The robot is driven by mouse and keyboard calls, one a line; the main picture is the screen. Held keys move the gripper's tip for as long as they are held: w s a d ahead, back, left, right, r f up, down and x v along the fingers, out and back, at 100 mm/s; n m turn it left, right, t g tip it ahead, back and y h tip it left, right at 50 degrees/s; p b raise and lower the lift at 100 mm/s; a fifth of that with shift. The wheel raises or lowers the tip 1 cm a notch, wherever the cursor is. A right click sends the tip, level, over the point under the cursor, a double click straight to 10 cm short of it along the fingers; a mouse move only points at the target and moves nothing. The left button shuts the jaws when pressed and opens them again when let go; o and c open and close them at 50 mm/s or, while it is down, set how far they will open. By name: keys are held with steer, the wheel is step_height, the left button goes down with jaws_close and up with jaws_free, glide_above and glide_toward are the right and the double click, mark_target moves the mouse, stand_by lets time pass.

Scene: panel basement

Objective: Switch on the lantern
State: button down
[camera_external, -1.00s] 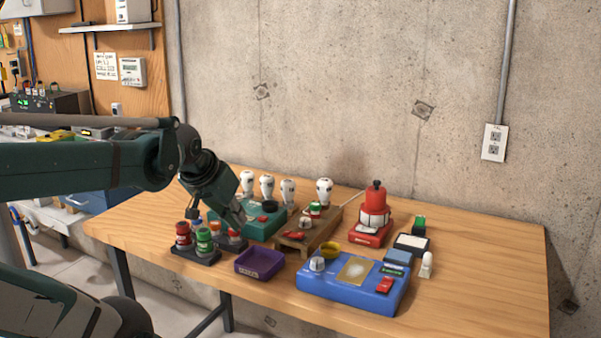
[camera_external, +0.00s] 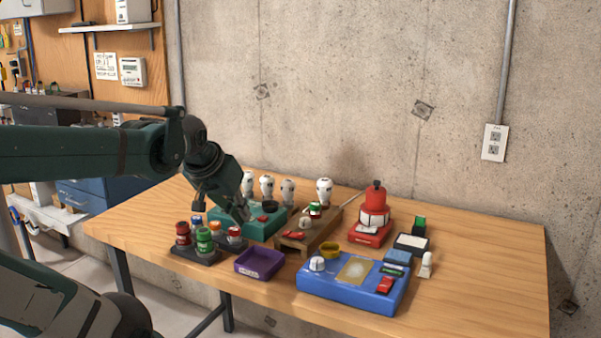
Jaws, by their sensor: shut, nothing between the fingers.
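The red lantern (camera_external: 375,197) with a whitish band stands upright on a red base with a pale rocker on its front, at the right back of the wooden table. Whether it is lit cannot be told. My gripper (camera_external: 243,218) is shut and empty, pointing down at the left of the table, well to the left of the lantern and apart from it. It is above or in front of the teal box (camera_external: 262,228), and its fingertips are small and dark here.
A wooden stand (camera_external: 318,237) with small parts sits between my gripper and the lantern. A blue panel (camera_external: 345,290), a purple tray (camera_external: 259,264) and a rack of coloured jars (camera_external: 196,252) stand in front. Several white bulbs (camera_external: 288,190) stand behind. The table's right end is clear.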

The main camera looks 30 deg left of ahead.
steer(key=w+d+r+n+g+p, duration=0.1)
steer(key=w+d+r+n+p, duration=0.3)
steer(key=w+r+p, duration=0.1)
step_height(320, 180, up, 4)
steer(key=n+g+h+p, duration=0.1)
steer(key=n+g+p, duration=0.5)
steer(key=n+p, duration=0.95)
glide_above(374, 228)
steer(key=a+p, duration=0.2)
steer(key=p, duration=0.1)
steer(key=shift+s+a+f+m, duration=0.1)
steer(key=shift+m, duration=0.5)
steer(key=shift+a+f+m, duration=0.1)
steer(key=shift+m, duration=0.45)
steer(key=shift+d+f, duration=0.3)
steer(key=shift+f, duration=2)
steer(key=shift+d+f, duration=0.35)
steer(key=shift+f, duration=1.9)
steer(key=shift+d+f, duration=0.3)
steer(key=shift+f, duration=2)
steer(key=shift+f+b, duration=0.1)
steer(key=shift+b, duration=0.2)
